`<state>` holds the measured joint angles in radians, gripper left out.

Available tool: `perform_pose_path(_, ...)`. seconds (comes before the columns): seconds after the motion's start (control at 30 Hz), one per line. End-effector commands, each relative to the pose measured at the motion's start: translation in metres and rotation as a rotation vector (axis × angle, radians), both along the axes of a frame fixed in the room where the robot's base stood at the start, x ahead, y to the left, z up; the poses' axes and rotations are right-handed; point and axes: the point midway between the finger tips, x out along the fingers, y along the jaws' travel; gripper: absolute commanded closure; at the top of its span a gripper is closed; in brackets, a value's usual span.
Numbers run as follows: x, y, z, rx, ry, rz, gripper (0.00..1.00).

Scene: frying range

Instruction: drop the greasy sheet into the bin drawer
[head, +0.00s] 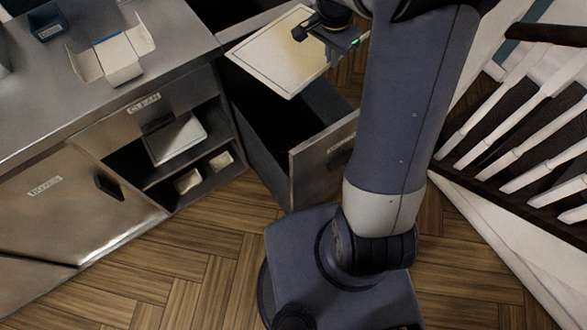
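The greasy sheet (268,58) is a flat cream sheet with a thin dark border line and a brownish stain near its right side. My gripper (328,40) is at the sheet's right edge and appears shut on it; the fingertips are small and partly hidden. The sheet is held in the air, over the back part of an open drawer (322,168) that looks like the bin drawer. The drawer is pulled out of the metal counter, with a dark interior. The sheet hides part of its opening, and the drawer's contents cannot be made out.
The steel counter (60,115) holds an open white carton (118,58) and a small dark blue box (46,22). A shelf marked CLEAN holds a pale stack (174,138). A white slatted railing (520,120) stands at the right. Wooden floor (190,250) is clear in front.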

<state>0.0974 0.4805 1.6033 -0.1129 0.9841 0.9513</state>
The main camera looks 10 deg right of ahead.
Motion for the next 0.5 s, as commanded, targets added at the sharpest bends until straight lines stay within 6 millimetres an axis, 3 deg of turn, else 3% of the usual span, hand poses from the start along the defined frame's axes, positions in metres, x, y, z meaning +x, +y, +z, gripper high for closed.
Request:
perform_pose_path(0.1,0.0000,0.0000,0.0007,0.000,0.000,0.000,1.00)
perform_pose_path(0.4,0.0000,0.0000,0.0007,0.000,0.000,0.000,0.74)
perform_pose_path(0.5,0.0000,0.0001,0.0007,0.000,0.000,0.000,0.72)
